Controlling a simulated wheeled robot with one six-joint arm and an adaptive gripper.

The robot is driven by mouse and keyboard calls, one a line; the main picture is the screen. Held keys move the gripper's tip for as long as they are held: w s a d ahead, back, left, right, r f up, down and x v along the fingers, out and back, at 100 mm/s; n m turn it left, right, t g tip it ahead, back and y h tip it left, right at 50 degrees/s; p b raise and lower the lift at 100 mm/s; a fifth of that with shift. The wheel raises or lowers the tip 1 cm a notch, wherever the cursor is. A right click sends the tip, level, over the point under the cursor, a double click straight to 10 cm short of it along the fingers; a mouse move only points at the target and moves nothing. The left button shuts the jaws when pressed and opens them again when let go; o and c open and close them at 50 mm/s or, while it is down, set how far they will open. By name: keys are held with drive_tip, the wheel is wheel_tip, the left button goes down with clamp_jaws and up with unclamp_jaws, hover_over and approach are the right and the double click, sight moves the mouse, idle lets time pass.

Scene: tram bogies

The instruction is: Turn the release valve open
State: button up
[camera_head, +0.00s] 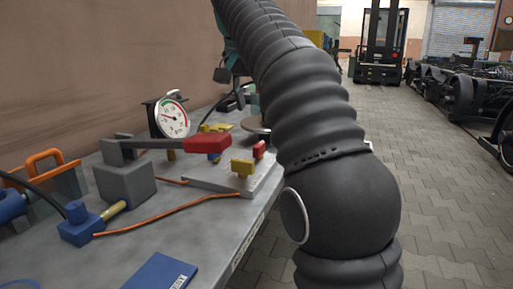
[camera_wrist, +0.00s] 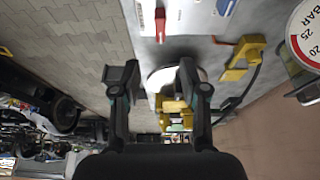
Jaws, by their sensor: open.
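Several small valve-like parts show, and I cannot tell for sure which is the release valve. In the head view a yellow piece (camera_head: 243,169) and a small red piece (camera_head: 259,149) stand on a pale plate (camera_head: 215,182) on the bench. In the wrist view a red handle (camera_wrist: 160,22) lies on the pale plate at the top, and a yellow fitting (camera_wrist: 241,57) is at upper right. My gripper (camera_wrist: 155,82) is open, with a round pale disc (camera_wrist: 160,77) and a yellow part (camera_wrist: 174,106) seen between and beyond its fingers. My arm hides the gripper in the head view.
A pressure gauge (camera_head: 172,118) stands near the wall. An orange cable, blue fittings (camera_head: 79,226) and a blue booklet (camera_head: 160,272) lie on the bench (camera_head: 205,232).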

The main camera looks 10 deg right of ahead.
sight(259, 143)
drive_tip(key=b+x, duration=0.5)
drive_tip(key=x, duration=0.8)
drive_tip(key=shift+w+f+b, duration=0.25)
drive_tip(key=shift+w+b, duration=0.05)
clamp_jaws()
